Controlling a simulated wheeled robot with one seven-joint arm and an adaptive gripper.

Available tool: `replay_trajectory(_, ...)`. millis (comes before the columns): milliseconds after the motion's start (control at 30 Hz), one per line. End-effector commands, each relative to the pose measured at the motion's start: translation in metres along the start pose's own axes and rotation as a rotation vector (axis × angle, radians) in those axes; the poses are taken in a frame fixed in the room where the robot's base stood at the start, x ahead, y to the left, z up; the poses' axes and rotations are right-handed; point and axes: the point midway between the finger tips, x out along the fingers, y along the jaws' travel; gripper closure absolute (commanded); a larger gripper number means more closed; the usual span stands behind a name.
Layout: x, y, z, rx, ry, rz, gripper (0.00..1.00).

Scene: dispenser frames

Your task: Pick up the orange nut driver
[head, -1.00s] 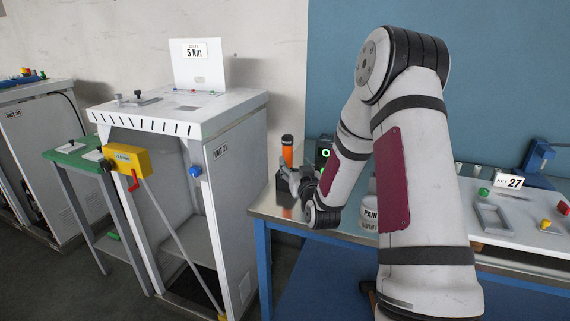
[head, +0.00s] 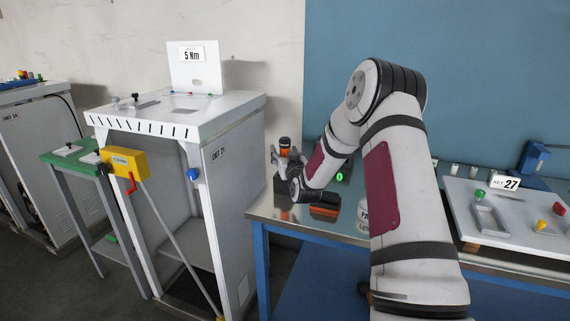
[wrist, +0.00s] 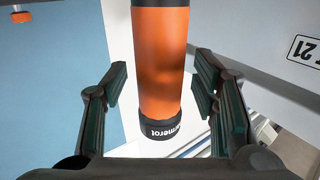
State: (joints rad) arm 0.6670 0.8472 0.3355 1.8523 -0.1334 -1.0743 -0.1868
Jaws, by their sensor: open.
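The orange nut driver (head: 285,148) stands upright at the table's left end in the head view, its lower part hidden by my gripper. In the wrist view its orange handle (wrist: 160,60), with a black collar bearing white lettering, runs between my fingers. My gripper (wrist: 160,85) is open, with one finger on each side of the handle and gaps showing on both sides. In the head view my gripper (head: 285,160) is at the driver's handle.
An orange and black object (head: 325,212) lies on the metal-topped table (head: 262,208) close to my wrist. A grey cabinet (head: 235,180) stands just left of the table. A white board (head: 510,225) with small coloured parts is at the right.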

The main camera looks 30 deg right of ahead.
Motion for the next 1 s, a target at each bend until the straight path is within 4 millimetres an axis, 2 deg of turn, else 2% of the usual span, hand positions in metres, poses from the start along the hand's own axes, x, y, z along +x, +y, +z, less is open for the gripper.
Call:
replay_trajectory(100, 0.000, 0.000, 0.000, 0.000, 0.000, 0.000, 0.46)
replay_trajectory(133, 0.000, 0.000, 0.000, 0.000, 0.000, 0.000, 0.51)
replay_trajectory(300, 0.000, 0.000, 0.000, 0.000, 0.000, 0.000, 0.90)
replay_trajectory(367, 0.000, 0.000, 0.000, 0.000, 0.000, 0.000, 1.00)
replay_trajectory(700, 0.000, 0.000, -0.007, -0.002, 0.005, 0.000, 1.00)
replay_trajectory(833, 0.000, 0.000, -0.024, -0.003, 0.008, 0.000, 1.00)
replay_trajectory(1000, 0.000, -0.001, -0.057, -0.002, 0.008, 0.000, 1.00)
